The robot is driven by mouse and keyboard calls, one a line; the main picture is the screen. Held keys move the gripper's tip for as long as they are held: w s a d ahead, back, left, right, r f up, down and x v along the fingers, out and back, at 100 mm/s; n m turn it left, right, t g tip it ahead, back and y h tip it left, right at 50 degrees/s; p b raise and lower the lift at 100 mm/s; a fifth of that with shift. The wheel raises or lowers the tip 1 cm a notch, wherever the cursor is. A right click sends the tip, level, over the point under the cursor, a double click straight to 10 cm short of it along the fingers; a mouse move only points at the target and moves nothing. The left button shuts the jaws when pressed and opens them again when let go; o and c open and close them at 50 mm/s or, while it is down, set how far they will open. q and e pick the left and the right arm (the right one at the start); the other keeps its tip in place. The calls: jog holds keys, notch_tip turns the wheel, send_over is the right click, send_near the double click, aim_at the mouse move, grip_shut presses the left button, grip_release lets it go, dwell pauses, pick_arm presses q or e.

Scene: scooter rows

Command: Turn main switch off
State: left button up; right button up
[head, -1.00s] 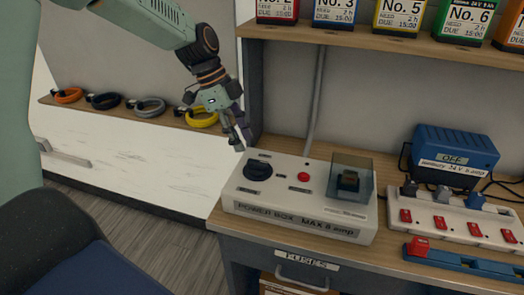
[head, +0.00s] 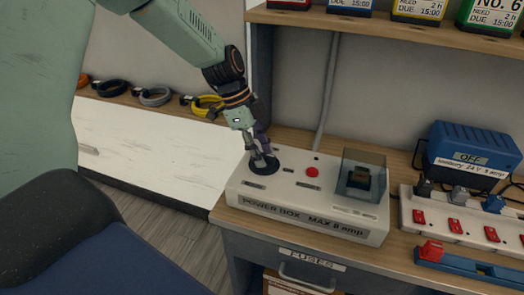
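The power box (head: 310,238) is a white unit on the wooden bench, labelled "POWER BOX MAX 8 amp". A black rotary knob (head: 263,170) sits at the left of its top. A red button (head: 312,172) is in the middle, and a dark tinted cover (head: 361,176) stands at the right. My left gripper (head: 264,162) points down at the knob, its two fingertips at the knob's top and partly hiding it. I cannot tell whether the fingers press on it. My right gripper is out of view.
A blue bar (head: 470,262) with a red block lies in front. A shelf (head: 380,27) with numbered battery packs hangs above. Cable coils (head: 155,97) sit at the left.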

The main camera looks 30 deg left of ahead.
pick_arm(q)
jog(key=shift+s+d+r, duration=0.2)
jog(key=shift+s+r, duration=0.05)
jog(key=shift+s, duration=0.05)
jog(key=shift+w+a+f, duration=0.2)
jog(key=shift+w+f, duration=0.1)
jog(key=shift+w, duration=0.1)
jog(key=c, duration=0.5)
jog(key=shift+s+d+r, duration=0.1)
jog(key=shift+s+r, duration=0.1)
grip_shut()
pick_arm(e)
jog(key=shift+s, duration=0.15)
